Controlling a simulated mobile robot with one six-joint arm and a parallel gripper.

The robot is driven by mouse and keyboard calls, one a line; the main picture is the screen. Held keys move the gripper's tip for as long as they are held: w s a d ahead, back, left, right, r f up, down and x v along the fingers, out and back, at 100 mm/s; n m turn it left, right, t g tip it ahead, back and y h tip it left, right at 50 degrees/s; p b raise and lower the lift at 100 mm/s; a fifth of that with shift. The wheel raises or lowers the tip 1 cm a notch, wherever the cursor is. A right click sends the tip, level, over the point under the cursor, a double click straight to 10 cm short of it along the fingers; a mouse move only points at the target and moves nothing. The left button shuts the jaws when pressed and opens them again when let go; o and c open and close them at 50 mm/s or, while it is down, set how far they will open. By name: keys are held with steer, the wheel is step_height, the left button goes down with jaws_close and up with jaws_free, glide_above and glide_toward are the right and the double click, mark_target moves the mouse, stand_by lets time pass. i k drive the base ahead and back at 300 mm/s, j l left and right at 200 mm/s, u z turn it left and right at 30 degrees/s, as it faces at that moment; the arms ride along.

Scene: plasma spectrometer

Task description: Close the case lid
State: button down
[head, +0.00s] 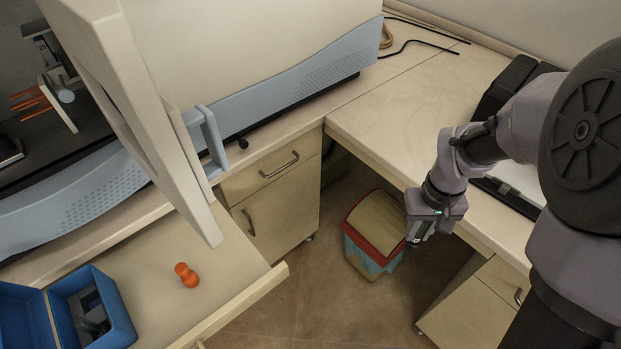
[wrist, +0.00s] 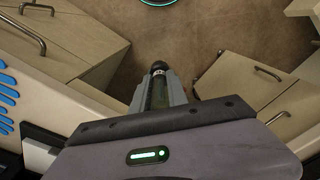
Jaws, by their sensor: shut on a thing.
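The blue case (head: 120,318) stands on the bench at the lower left of the head view. Its lid (head: 20,318) is open and folded back to the left, partly cut off by the frame edge. Small dark and grey items lie inside the case. My gripper (head: 414,238) is far to the right of the case, over the floor by the right bench edge. In the wrist view it is shut on a small greenish, dark-tipped thing (wrist: 159,88), held between the fingers. I cannot tell exactly what this thing is. The case is not in the wrist view.
A small orange-red knobbed object (head: 187,275) stands on the bench right of the case. The spectrometer's raised cover (head: 150,110) hangs above the bench. A red-rimmed bin (head: 372,235) stands on the floor beneath my gripper. The right bench top (head: 420,110) is largely clear.

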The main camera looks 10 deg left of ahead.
mark_target(100, 307)
steer(key=u, duration=0.45)
steer(key=k+u, duration=0.15)
steer(key=u, duration=0.7)
steer(key=k+u, duration=0.1)
steer(key=u, duration=0.35)
steer(key=l+u, duration=0.15)
steer(key=u, duration=1)
steer(key=i, duration=0.95)
